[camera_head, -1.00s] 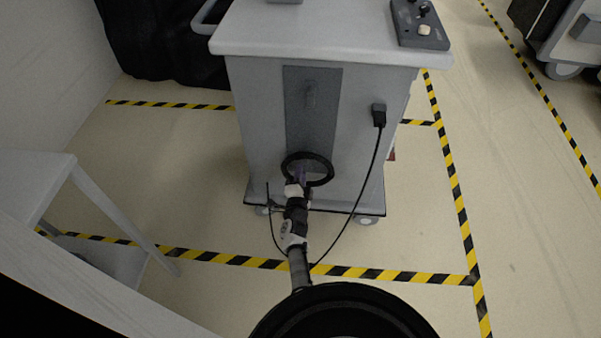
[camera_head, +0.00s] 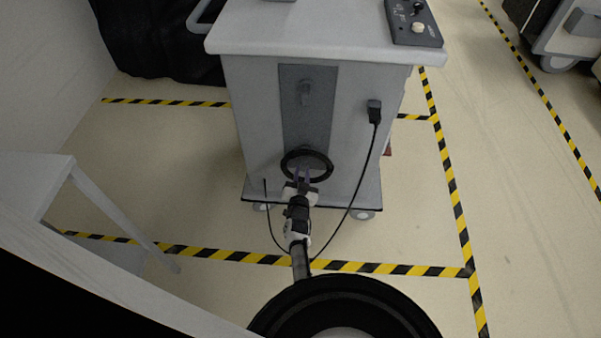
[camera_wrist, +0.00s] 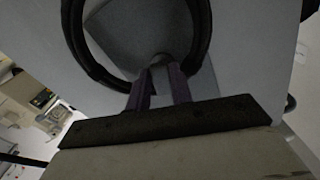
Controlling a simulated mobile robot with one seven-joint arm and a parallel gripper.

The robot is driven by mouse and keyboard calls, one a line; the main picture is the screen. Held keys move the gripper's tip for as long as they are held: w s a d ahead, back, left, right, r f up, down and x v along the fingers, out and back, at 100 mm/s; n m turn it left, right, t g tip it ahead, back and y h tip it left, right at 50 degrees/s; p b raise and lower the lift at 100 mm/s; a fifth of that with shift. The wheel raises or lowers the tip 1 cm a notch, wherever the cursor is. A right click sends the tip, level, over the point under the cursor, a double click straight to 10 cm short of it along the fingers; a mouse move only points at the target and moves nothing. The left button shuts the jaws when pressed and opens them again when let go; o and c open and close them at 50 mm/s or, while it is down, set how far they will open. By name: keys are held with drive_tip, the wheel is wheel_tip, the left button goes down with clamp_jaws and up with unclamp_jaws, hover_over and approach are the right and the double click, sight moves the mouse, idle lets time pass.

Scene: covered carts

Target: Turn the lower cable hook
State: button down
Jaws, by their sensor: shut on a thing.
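The grey cart (camera_head: 345,150) has a darker grey panel (camera_head: 307,125) on its near side. An upper hook (camera_head: 305,92) sticks out near the panel's top. A black cable coil (camera_head: 327,170) hangs low on the panel, and it also shows as a thick ring in the wrist view (camera_wrist: 201,30). My gripper (camera_head: 303,174) is at the coil's lower middle, its two purple fingers side by side. In the wrist view my gripper (camera_wrist: 162,88) is shut on the lower cable hook (camera_wrist: 160,62), which is dim and mostly hidden between the fingers.
A black plug (camera_head: 374,111) on the cart's right feeds a cable hanging down past my arm. A control box (camera_head: 414,25) sits on the cart top. A white table frame (camera_head: 110,205) stands at left.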

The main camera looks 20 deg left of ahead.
drive_tip(key=shift+w+d+r+n, duration=0.1)
drive_tip(key=shift+d+n, duration=0.05)
drive_tip(key=shift+n, duration=0.65)
drive_tip(key=shift+w+d+r+n, duration=0.1)
drive_tip(key=shift+n, duration=0.7)
drive_tip(key=c, duration=1.2)
unclamp_jaws()
drive_tip(key=shift+f, duration=0.15)
drive_tip(key=shift+c, duration=0.2)
drive_tip(key=shift+s, duration=0.1)
drive_tip(key=p+v, duration=0.4)
drive_tip(key=v, duration=0.9)
drive_tip(key=shift+s+d+p, duration=0.15)
drive_tip(key=shift+s+p, duration=0.2)
drive_tip(key=shift+p, duration=0.05)
